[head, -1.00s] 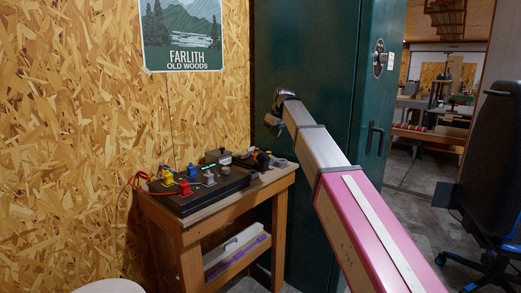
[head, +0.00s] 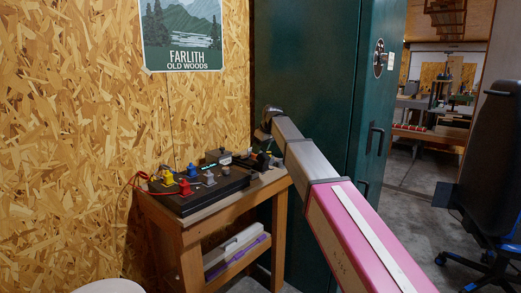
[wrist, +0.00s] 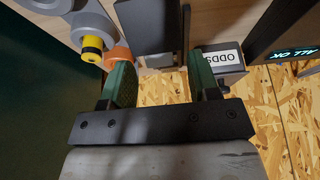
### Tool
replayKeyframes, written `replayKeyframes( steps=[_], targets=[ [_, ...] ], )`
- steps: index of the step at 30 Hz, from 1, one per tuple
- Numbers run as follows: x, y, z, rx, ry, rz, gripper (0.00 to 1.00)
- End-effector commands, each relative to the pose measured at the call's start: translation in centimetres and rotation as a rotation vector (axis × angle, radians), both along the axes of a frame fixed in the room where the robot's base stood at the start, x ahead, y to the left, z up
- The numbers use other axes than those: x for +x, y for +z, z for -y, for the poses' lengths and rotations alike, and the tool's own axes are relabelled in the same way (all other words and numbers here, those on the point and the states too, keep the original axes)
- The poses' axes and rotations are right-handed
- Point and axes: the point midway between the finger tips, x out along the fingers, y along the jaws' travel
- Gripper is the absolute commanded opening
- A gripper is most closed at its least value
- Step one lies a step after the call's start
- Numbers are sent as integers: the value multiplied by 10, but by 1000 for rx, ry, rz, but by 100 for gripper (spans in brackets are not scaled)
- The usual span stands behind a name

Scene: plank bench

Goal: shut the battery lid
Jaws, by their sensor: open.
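My gripper (wrist: 160,64) is open, with its two green fingers apart and nothing held between them in the wrist view. In the head view my gripper (head: 264,135) hangs over the right end of the bench (head: 222,206). A dark grey boxy piece (wrist: 146,28) lies beyond the fingers in the wrist view; I cannot tell whether it is the battery lid or touches a finger. Left of the fingers are a yellow-and-black cylinder (wrist: 92,46) and an orange round part (wrist: 117,53). No lid can be made out for certain in the head view.
A box labelled ODDS (wrist: 222,58) sits close by the right finger. A dark display reading ALL OK (wrist: 292,66) is farther right. The black panel (head: 203,191) with coloured connectors covers the bench's left part. A green cabinet (head: 310,90) stands behind my arm.

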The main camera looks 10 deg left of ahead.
Motion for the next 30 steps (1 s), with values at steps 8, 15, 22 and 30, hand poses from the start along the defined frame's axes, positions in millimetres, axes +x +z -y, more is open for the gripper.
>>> replayKeyframes(
  steps=[8,15,22,30],
  targets=[
    [1,-3,-1,0,0,1,55],
    [1,-3,-1,0,0,1,25],
    [3,-3,-3,-22,0,-11,25],
    [9,-8,-14,-145,1,-80,25]
  ],
)
